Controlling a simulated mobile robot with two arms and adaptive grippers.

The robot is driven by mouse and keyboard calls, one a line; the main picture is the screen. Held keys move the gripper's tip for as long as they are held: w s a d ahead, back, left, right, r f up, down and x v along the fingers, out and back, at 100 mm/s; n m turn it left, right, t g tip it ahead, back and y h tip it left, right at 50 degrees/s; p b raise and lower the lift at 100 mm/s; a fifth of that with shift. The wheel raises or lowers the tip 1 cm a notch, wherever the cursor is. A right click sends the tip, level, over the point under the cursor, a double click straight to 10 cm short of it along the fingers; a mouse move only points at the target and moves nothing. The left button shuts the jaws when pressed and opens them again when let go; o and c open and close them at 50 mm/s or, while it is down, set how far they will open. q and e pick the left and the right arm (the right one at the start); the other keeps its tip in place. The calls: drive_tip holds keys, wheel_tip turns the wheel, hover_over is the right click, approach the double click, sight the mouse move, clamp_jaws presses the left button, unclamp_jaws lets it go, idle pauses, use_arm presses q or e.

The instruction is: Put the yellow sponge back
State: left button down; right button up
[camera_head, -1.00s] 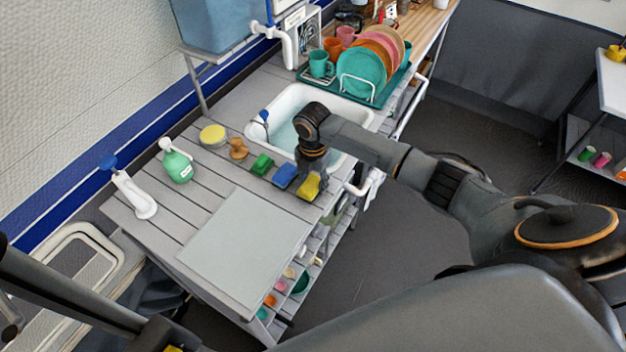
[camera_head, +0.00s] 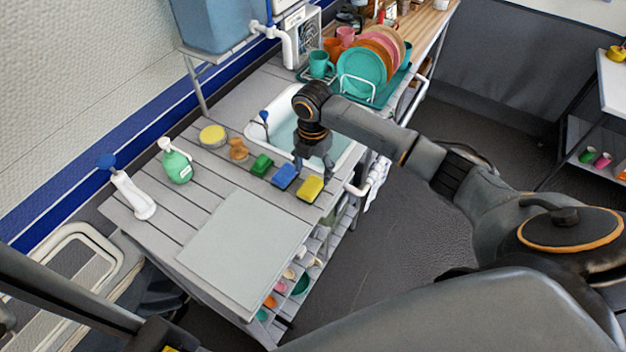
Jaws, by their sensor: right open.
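The yellow sponge (camera_head: 311,189) lies on the slatted counter (camera_head: 171,226), at the right end of a row of sponges beside the sink. A blue sponge (camera_head: 284,176) and a green sponge (camera_head: 261,165) lie to its left. My right gripper (camera_head: 313,170) is open and empty, pointing down just behind and above the yellow sponge, apart from it. My left arm shows at the lower left; its gripper fingers are not visible.
The white sink (camera_head: 283,104) is behind my right gripper. A dish rack with plates (camera_head: 362,72) stands beyond it. A grey board (camera_head: 245,247) lies in front.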

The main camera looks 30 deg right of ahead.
sight(313, 182)
wheel_tip(313, 182, up, 7)
drive_tip(key=shift+b, duration=0.4)
drive_tip(key=shift+f, duration=0.1)
idle(1.2)
